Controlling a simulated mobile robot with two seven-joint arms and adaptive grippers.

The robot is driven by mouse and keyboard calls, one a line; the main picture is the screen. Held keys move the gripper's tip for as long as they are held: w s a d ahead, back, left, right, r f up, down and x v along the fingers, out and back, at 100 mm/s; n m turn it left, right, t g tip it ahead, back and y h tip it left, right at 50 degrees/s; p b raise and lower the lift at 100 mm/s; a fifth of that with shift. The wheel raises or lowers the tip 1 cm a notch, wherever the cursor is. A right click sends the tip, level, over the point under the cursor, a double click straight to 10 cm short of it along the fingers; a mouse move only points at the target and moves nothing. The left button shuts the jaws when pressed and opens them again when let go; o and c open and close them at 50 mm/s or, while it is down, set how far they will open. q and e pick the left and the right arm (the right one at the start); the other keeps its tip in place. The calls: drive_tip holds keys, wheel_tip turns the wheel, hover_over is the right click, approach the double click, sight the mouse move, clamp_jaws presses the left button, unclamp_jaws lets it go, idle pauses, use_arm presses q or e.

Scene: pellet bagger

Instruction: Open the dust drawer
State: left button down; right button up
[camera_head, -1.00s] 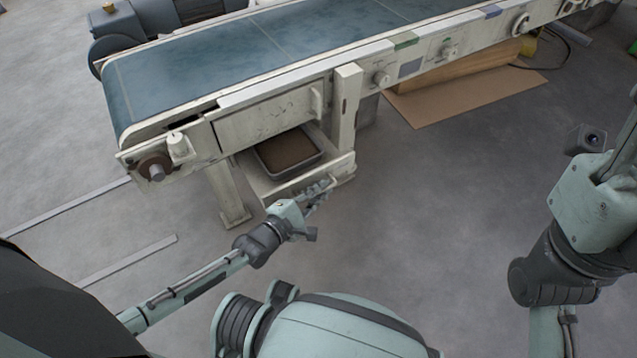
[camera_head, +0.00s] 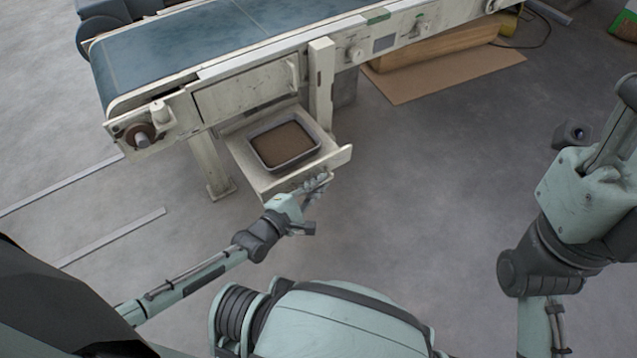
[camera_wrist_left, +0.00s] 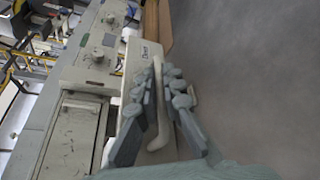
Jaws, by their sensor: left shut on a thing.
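The dust drawer (camera_head: 333,162) is a cream drawer under the conveyor, standing out from the frame. A grey tray of brown dust (camera_head: 285,146) sits inside it. My left gripper (camera_head: 318,186) is at the drawer's front, shut on its handle. In the left wrist view, the fingers (camera_wrist_left: 160,105) lie on both sides of the pale handle (camera_wrist_left: 158,128), with the drawer front (camera_wrist_left: 138,62) behind them. The right gripper is out of view; only my right arm shows at the right.
The conveyor with its blue belt (camera_head: 190,48) runs above the drawer. A support leg (camera_head: 209,168) stands left of the drawer and a post (camera_head: 321,82) behind its right side. Cardboard (camera_head: 440,75) lies at the back right. The floor before the drawer is clear.

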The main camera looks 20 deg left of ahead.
use_arm(q)
drive_tip(key=shift+a, duration=0.1)
drive_tip(key=c, duration=1.9)
unclamp_jaws()
wheel_tip(320, 180, up, 10)
drive_tip(key=shift+r, duration=0.1)
